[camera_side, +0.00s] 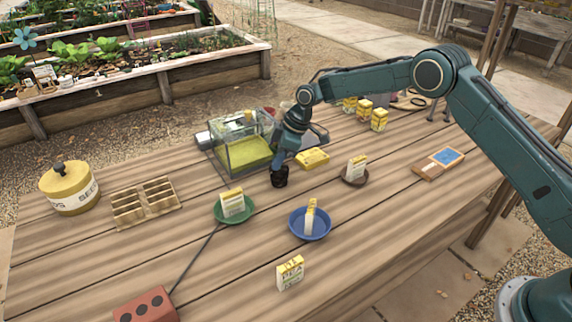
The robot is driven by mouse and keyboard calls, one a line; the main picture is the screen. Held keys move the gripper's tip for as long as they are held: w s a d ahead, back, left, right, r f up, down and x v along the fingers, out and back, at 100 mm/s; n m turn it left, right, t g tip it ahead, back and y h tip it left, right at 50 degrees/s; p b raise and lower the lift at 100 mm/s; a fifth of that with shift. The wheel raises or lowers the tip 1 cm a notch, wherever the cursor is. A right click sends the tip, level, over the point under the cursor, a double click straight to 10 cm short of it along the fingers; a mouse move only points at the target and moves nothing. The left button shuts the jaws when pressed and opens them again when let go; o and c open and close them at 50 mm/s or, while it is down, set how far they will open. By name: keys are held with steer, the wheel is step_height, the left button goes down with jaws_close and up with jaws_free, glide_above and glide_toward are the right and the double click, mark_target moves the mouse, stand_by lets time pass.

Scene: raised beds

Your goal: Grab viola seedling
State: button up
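I cannot make out a plant that is clearly a viola seedling on the table. My gripper (280,181) points down over the middle of the table, just in front of the clear glass-like box (228,160) with a yellow-green inside. Its dark tip is small here, so I cannot tell whether it is open or shut, and no held object shows. Small seed packets stand on the green saucer (247,215), the blue saucer (321,232) and the brown saucer (346,180). Another packet (290,273) stands on the bare table in front.
A yellow packet (312,158) lies right of my gripper. Several yellow packets (379,120) stand behind. A seed tin (68,190) and a slotted wooden rack (145,203) are left. A blue-topped wooden piece (430,171) lies right.

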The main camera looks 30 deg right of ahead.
stand_by(0.3)
step_height(320, 180, up, 20)
stand_by(0.8)
stand_by(0.6)
